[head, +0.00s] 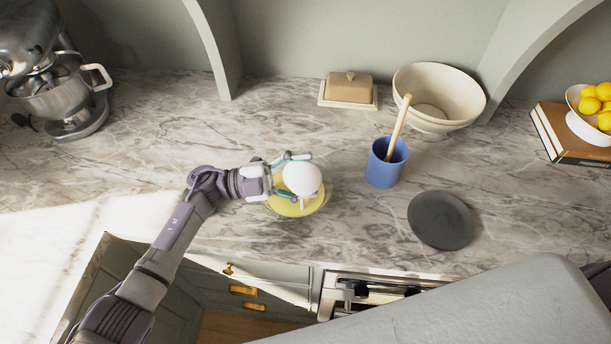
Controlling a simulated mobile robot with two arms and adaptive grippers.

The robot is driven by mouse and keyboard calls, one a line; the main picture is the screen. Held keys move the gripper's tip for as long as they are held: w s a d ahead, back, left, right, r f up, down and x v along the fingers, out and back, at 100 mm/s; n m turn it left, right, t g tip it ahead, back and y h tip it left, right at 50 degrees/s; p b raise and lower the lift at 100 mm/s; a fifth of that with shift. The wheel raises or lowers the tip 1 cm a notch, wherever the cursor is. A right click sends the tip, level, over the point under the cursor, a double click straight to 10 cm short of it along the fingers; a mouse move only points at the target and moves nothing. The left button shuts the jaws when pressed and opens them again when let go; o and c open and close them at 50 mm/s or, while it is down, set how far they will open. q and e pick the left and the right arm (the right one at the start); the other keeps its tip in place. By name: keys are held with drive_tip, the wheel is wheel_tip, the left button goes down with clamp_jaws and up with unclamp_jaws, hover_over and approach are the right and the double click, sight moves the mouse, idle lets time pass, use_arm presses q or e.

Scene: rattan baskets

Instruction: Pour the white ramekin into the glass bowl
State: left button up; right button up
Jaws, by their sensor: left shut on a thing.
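The white ramekin (302,180) is held over the glass bowl (318,209), which stands on the marble counter. My left gripper (297,177) reaches in from the left and is shut on the ramekin, with teal-edged fingers on either side of it. The ramekin shows as a smooth, rounded white shape with its opening hidden, so it looks tipped well over. Yellow contents (284,207) show in the bowl, partly covered by the ramekin and gripper. I cannot tell whether anything is falling from the ramekin. My right gripper is not in view.
A blue cup (384,172) with a wooden utensil (399,126) stands right of the bowl. A dark round plate (441,220) lies farther right. A butter dish (348,91) and cream bowl (440,92) stand behind. A stand mixer (75,122) is far left. The counter between is clear.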

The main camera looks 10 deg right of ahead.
use_arm(q)
drive_tip(key=m+b, duration=0.1)
drive_tip(key=m, duration=0.1)
drive_tip(key=m+y+b, duration=0.1)
drive_tip(key=m, duration=0.1)
drive_tip(key=m+y+b, duration=0.1)
drive_tip(key=m, duration=0.1)
drive_tip(key=shift+s+f+m, duration=0.25)
drive_tip(key=shift+f+m, duration=0.05)
drive_tip(key=shift+y, duration=0.3)
drive_tip(key=shift+s+f+m+y+b, duration=0.1)
drive_tip(key=shift+s+m+y+b, duration=0.2)
drive_tip(key=shift+m, duration=0.6)
drive_tip(key=shift+s+f+m+t+y, duration=0.1)
drive_tip(key=shift+s+m+t+y, duration=0.1)
drive_tip(key=shift+m+t+y, duration=0.5)
drive_tip(key=shift+s+d+m+t, duration=0.1)
drive_tip(key=shift+s+m+t, duration=0.05)
drive_tip(key=shift+m, duration=0.4)
drive_tip(key=shift+s+m+t, duration=0.1)
drive_tip(key=shift+m+t, duration=0.05)
drive_tip(key=shift+m, duration=0.4)
